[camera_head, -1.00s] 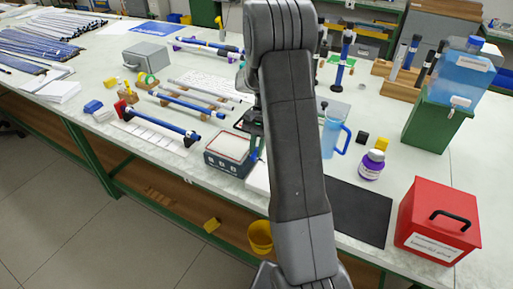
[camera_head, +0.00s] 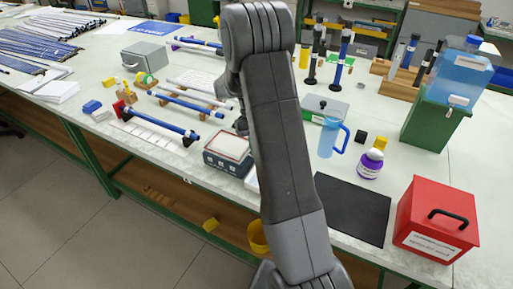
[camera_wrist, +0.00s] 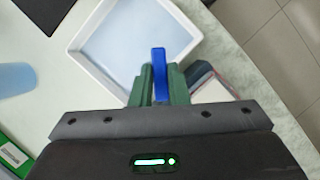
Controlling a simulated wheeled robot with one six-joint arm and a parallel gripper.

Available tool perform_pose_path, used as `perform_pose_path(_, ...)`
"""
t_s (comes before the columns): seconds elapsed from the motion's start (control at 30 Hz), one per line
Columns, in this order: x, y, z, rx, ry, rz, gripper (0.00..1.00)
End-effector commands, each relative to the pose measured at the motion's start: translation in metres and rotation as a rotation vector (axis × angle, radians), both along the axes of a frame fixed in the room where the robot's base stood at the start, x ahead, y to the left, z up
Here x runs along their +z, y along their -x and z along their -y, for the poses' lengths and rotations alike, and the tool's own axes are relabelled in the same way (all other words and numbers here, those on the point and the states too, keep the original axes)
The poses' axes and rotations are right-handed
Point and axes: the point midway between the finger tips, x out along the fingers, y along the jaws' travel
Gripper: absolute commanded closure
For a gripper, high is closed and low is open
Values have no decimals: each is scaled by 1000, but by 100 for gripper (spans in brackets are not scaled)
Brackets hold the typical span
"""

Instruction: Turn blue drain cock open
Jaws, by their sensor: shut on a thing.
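In the wrist view, my gripper (camera_wrist: 160,74) has its two green fingers closed on a slim blue piece, which looks like the blue drain cock's handle (camera_wrist: 158,57). The blue piece sticks out past the fingertips, over or in front of a white open tray (camera_wrist: 190,36). Any body, pipe or spout that it belongs to is hidden, so I cannot tell how far it is turned. In the head view my arm covers the fingertips and the blue piece. Only a white edge of the tray (camera_head: 251,179) shows beside the arm.
A boxy device (camera_head: 228,153) stands close left of my arm. A blue jug (camera_head: 329,138), purple-labelled bottle (camera_head: 370,163), black mat (camera_head: 352,212) and red box (camera_head: 437,222) stand to the right. Blue rods (camera_head: 160,125) lie on the left. A blue carboy (camera_head: 462,78) sits on a green stand.

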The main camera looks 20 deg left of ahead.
Motion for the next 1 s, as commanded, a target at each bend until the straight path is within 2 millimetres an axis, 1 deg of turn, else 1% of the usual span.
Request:
perform_pose_path(0.3, 0, -2, 0, 299, -1, 2, 100)
perform_pose_path(0.6, 1, -3, 1, 539, -2, 4, 100)
perform_pose_path(0.8, 1, -4, 1, 644, -2, 4, 100)
perform_pose_path(1.0, 1, -4, 1, 703, -2, 4, 100)
